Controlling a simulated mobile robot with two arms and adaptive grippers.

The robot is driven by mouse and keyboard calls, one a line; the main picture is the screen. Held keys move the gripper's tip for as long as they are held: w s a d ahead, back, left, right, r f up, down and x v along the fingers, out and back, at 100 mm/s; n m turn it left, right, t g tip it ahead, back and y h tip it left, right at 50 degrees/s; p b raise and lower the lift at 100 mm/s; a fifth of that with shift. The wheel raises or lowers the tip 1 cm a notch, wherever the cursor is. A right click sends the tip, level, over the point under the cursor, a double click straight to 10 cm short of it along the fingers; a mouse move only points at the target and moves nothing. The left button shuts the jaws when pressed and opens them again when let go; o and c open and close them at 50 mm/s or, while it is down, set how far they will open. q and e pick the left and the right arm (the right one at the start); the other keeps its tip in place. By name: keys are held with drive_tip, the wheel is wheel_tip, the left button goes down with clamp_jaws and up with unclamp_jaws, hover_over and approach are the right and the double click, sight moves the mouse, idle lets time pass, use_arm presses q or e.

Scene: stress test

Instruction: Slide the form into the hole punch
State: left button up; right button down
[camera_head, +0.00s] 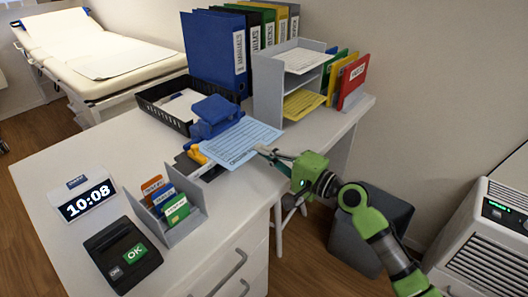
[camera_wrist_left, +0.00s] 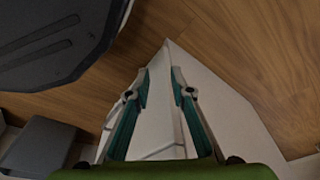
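A light-blue printed form (camera_head: 242,141) is held out flat over the desk's right edge. My right gripper (camera_head: 264,151) is shut on the form's right-hand corner. The blue hole punch (camera_head: 211,114) stands on the desk just behind the form. The form's far edge meets or overlaps the punch's front in the picture; I cannot tell whether it is in the slot. My left gripper (camera_wrist_left: 160,78) shows only in the left wrist view, with its teal-lined fingers apart and nothing visibly gripped.
A black tray (camera_head: 160,112), blue binder (camera_head: 212,52) and grey letter rack (camera_head: 268,88) stand behind the punch. A clock (camera_head: 86,198), card holder (camera_head: 183,228) and card terminal (camera_head: 122,255) occupy the near desk (camera_head: 60,160). A grey bin (camera_head: 372,225) stands right of it.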

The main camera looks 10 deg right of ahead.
use_arm(q)
drive_tip(key=shift+s, duration=0.25)
use_arm(e)
drive_tip(key=shift+w+a, duration=0.1)
drive_tip(key=shift+w+a, duration=0.1)
use_arm(q)
drive_tip(key=shift+s+f, duration=0.2)
drive_tip(key=shift+a+f, duration=0.1)
drive_tip(key=shift+f, duration=0.1)
use_arm(e)
drive_tip(key=shift+w+a, duration=0.15)
drive_tip(key=shift+a, duration=0.05)
drive_tip(key=c, duration=2.2)
unclamp_jaws()
use_arm(q)
drive_tip(key=shift+w+r, duration=0.1)
drive_tip(key=shift+w, duration=0.35)
drive_tip(key=shift+s, duration=0.3)
use_arm(e)
drive_tip(key=v, duration=1.2)
